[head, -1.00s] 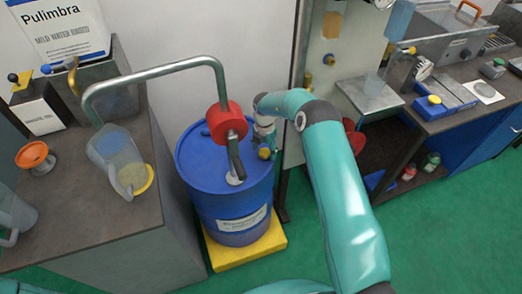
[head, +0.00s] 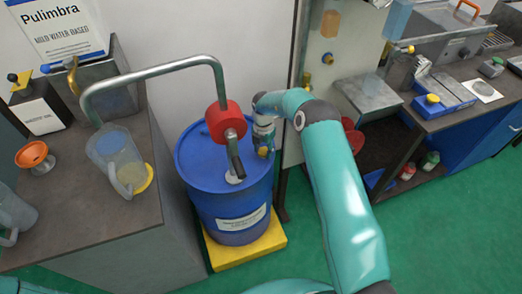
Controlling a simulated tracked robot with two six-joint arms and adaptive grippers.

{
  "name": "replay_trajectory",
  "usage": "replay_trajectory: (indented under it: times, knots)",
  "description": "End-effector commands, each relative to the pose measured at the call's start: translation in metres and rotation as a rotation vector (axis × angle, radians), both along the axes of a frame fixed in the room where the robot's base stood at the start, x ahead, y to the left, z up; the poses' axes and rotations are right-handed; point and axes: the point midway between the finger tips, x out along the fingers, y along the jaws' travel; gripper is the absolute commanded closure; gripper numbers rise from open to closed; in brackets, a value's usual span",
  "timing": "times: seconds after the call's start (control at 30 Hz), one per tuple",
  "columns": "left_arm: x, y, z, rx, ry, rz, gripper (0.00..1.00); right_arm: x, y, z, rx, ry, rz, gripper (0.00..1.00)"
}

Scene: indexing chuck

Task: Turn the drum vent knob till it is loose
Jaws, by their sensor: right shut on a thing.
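The blue drum (head: 203,185) stands upright on a yellow base. The drum vent knob (head: 263,152) shows as a small yellowish spot at the right side of the drum's top, mostly covered by my right gripper. My right gripper (head: 263,146) points down from the end of the teal arm and is shut on the knob. Its fingers are small and partly hidden here, so the exact grip and the knob's thread cannot be made out. My left gripper is not in view.
A red pump head (head: 226,121) with a dark handle and a bent steel pipe (head: 155,71) rises from the drum, close left of my right gripper. A clear jug (head: 118,160) stands on the left bench. A wall panel is behind the arm.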

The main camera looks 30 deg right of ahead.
Motion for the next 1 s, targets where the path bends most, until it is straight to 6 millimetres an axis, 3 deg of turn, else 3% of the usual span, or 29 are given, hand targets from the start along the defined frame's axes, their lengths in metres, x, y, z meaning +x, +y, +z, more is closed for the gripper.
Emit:
replay_trajectory:
  times: [0.63,1.0]
  knots:
    - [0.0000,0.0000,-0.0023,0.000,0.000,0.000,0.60,0.0052,-0.0049,0.0032,-0.008,-0.022,0.071,0.90]
    - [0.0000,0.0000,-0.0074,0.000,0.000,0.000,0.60,0.0054,-0.0061,0.0038,-0.011,-0.023,0.324,0.90]
